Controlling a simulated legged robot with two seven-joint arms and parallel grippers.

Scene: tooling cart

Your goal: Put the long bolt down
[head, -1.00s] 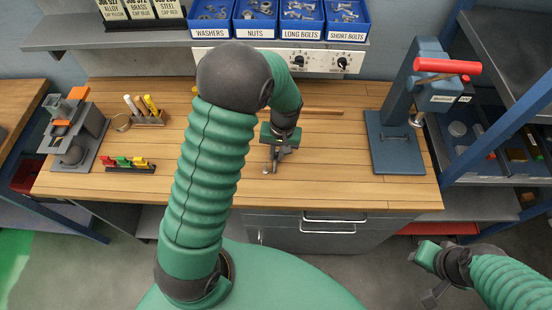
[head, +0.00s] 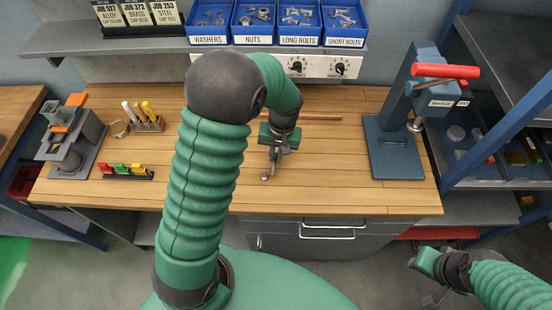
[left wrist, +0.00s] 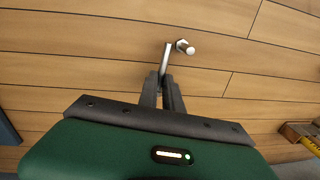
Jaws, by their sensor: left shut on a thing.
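My left gripper (head: 272,163) is low over the front middle of the wooden bench top (head: 330,180), pointing down. In the left wrist view its two dark fingers (left wrist: 166,88) are shut on the long bolt, whose thin silver shank (left wrist: 167,60) sticks out past the fingertips. A silver hex-shaped piece (left wrist: 184,47) shows right beside the shank's far end; I cannot tell if it is the bolt's head. Whether the bolt touches the wood is unclear. My right gripper (head: 434,296) hangs in front of the bench at the lower right, its fingers too unclear to judge.
Blue bins labelled washers, nuts, long bolts (head: 288,40) and short bolts sit on the back shelf. A blue press (head: 395,150) stands at the right, a grey clamp fixture (head: 70,150) at the left. A marker holder (head: 148,124) and coloured pieces (head: 125,171) are left.

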